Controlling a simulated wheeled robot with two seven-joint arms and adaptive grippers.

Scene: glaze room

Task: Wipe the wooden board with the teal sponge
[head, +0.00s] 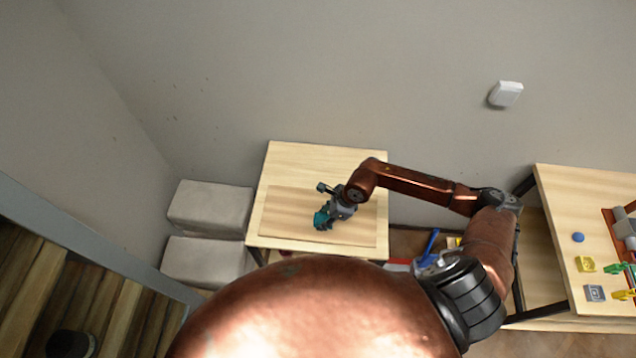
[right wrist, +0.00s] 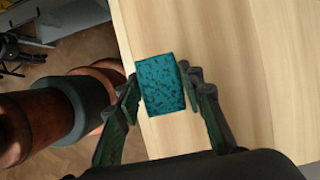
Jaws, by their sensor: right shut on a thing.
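The wooden board (head: 285,210) lies flat on the light wooden table (head: 320,156). Whether the sponge touches the board cannot be told. My arm and gripper hide part of the board. My left gripper is not in view.
Two pale stacked blocks (head: 208,206) stand left of the table. At right, another table (head: 575,195) holds a blue ball (head: 577,237), a yellow block (head: 585,264) and a grey block (head: 594,293). A wall closes off the back.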

